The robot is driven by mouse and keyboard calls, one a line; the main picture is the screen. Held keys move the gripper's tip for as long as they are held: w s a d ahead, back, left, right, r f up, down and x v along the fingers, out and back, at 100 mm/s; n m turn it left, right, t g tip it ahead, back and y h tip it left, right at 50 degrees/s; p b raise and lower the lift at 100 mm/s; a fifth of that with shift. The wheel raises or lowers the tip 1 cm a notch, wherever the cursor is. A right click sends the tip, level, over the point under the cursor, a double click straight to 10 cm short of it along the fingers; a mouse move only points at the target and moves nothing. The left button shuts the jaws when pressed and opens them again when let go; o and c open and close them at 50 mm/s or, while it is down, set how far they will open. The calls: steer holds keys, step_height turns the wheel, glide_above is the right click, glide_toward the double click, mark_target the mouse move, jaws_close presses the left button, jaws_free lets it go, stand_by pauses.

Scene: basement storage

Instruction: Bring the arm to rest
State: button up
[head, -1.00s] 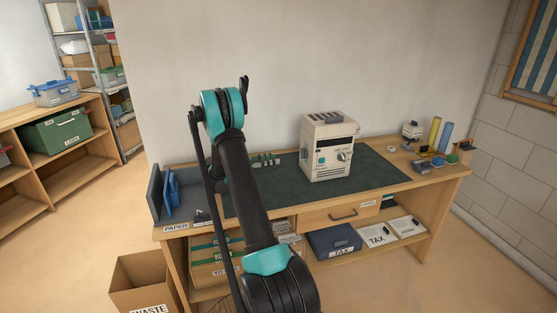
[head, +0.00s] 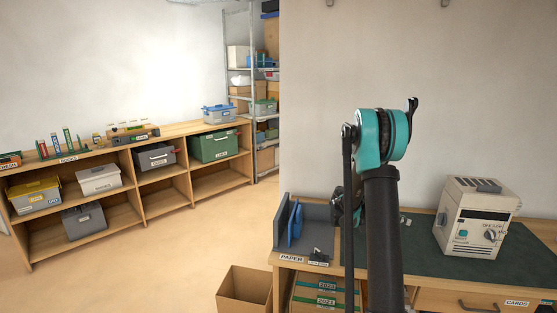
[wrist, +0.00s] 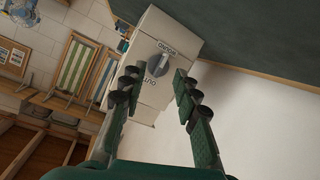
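My arm (head: 383,220) stands upright in front of the desk in the head view, with its teal joint at the top. My gripper (wrist: 155,88) shows in the wrist view with its two fingers spread apart and nothing between them. Beyond the fingertips in that view is the cream box with a dial (wrist: 160,62), seen tilted. The gripper is mostly hidden behind the arm in the head view; a dark part of it (head: 337,207) shows left of the arm.
The desk has a dark green mat (head: 425,248) carrying the cream box (head: 476,222). A grey file holder (head: 309,222) stands at its left end. A cardboard box (head: 244,290) is on the floor. A long shelf unit (head: 142,218) lines the left wall, with open floor before it.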

steer(key=s+a+f+n+t+y, duration=0.2)
steer(key=s+a+n+y, duration=0.5)
steer(key=s+a, duration=0.7)
steer(key=s+a+f+n+t+y, duration=0.3)
steer(key=s+a+n+y, duration=0.4)
steer(key=s+a, duration=0.6)
steer(key=shift+s+a+f+n+t, duration=0.2)
steer(key=shift+s+a+n+t, duration=0.25)
steer(key=shift+a+n, duration=0.35)
steer(key=shift+d, duration=0.15)
